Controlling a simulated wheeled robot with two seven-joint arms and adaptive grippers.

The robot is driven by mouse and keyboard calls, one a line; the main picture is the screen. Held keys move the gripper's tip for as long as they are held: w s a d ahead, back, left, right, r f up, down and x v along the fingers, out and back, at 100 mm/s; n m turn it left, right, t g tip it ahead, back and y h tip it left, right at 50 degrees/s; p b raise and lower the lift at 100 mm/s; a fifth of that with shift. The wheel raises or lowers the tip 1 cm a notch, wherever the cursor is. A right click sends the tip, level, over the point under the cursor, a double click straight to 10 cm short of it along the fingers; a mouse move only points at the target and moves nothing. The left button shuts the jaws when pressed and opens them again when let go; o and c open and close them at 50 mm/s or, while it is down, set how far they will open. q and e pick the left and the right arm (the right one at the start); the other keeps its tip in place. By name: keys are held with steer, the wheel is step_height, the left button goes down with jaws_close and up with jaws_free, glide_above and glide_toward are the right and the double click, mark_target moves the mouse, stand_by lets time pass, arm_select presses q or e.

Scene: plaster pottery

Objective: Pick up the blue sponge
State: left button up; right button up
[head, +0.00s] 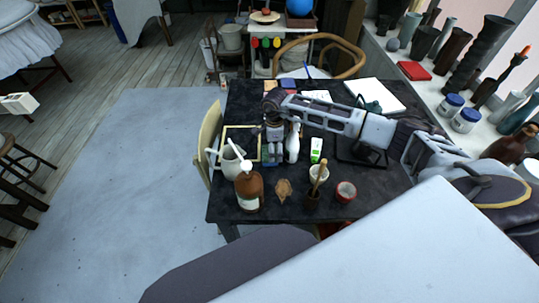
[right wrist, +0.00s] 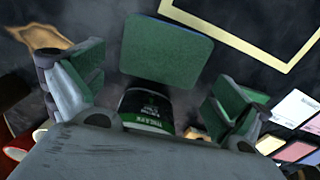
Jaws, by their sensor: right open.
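My right gripper (head: 273,140) reaches over the dark table, pointing down near a yellow-edged frame. In the right wrist view its two green-padded fingers (right wrist: 160,85) are spread apart. A flat, rough slab (right wrist: 166,50), probably the sponge, lies ahead between them. In the head view a small bluish patch (head: 269,158) shows under the gripper, too small to identify surely. I see no clear grip on it. My left gripper is out of view.
A white bottle (head: 293,143) stands close right of the gripper. A brown pump bottle (head: 249,190), a white pitcher (head: 231,162), a cup with tools (head: 319,174) and a red-rimmed bowl (head: 346,191) stand nearer. The yellow-edged frame (right wrist: 250,55) lies beside the slab.

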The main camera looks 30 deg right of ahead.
steer(key=shift+f, duration=0.9)
steer(key=c, duration=0.5)
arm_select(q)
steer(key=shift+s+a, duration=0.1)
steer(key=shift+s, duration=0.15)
arm_select(e)
steer(key=shift+c, duration=0.2)
